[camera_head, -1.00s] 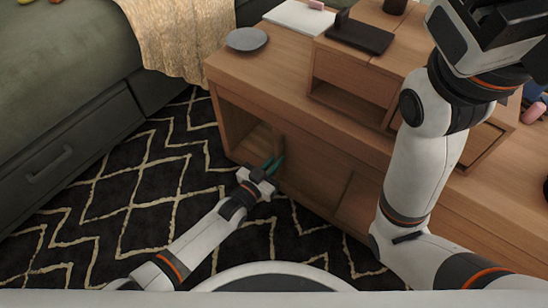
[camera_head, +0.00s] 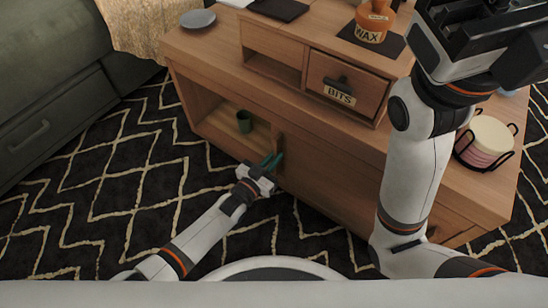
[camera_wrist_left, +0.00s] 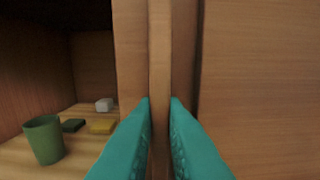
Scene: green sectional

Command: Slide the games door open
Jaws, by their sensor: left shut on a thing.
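The wooden sliding door (camera_head: 325,190) is in the low cabinet's front, and its plain panel fills the right of the left wrist view (camera_wrist_left: 260,80). An upright wooden handle strip (camera_wrist_left: 160,60) stands at its left edge. My left gripper (camera_head: 272,162) has its teal fingers (camera_wrist_left: 160,125) on either side of this strip, shut on it. Left of the door is an open compartment with a green cup (camera_head: 244,121), also in the left wrist view (camera_wrist_left: 44,139). My right gripper (camera_head: 490,35) is raised at the top right; its fingertips are not clear.
On the cabinet top (camera_head: 215,60) are a grey plate (camera_head: 198,18), a drawer marked BITS (camera_head: 345,85), an orange WAX jar (camera_head: 373,22) and a coaster rack (camera_head: 486,140). A patterned rug (camera_head: 90,190) covers the floor.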

